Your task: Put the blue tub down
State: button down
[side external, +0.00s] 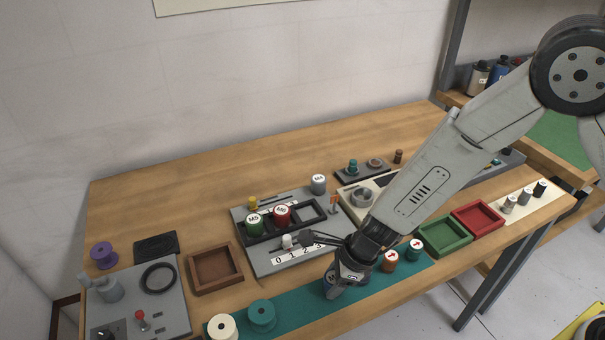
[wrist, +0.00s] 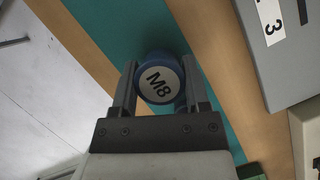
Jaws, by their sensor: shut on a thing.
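The blue tub (wrist: 160,82), with a white lid label reading M8, is between the two fingers of my gripper (wrist: 158,78) in the wrist view. The fingers are shut on its sides. In the side view my gripper (side external: 345,286) is low over the teal strip (side external: 296,304) along the front of the bench, and only a small part of the blue tub (side external: 329,280) shows behind the fingers. I cannot tell whether its base touches the strip. The dark rack (side external: 258,237) holds a green tub (side external: 254,222) and a red tub (side external: 282,214); its right-hand slot looks empty.
Two tubs with red-arrow lids (side external: 390,261) stand close right of my gripper. Green (side external: 445,237) and red trays (side external: 479,218) lie beyond them. A cream spool (side external: 222,327) and a teal spool (side external: 261,315) stand left. A brown tray (side external: 215,269) and grey-lidded tub (side external: 318,183) are farther back.

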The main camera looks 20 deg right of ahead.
aim_at(329, 278)
jog(key=shift+r, duration=0.1)
jog(key=shift+r, duration=1.55)
jog(key=s+d+r, duration=0.6)
jog(key=s+r, duration=0.3)
jog(key=s, duration=0.3)
jog(key=shift+s+d+r, duration=0.15)
jog(key=shift+s+r, duration=0.1)
jog(key=shift+r, duration=0.05)
jog(key=shift+w, duration=0.15)
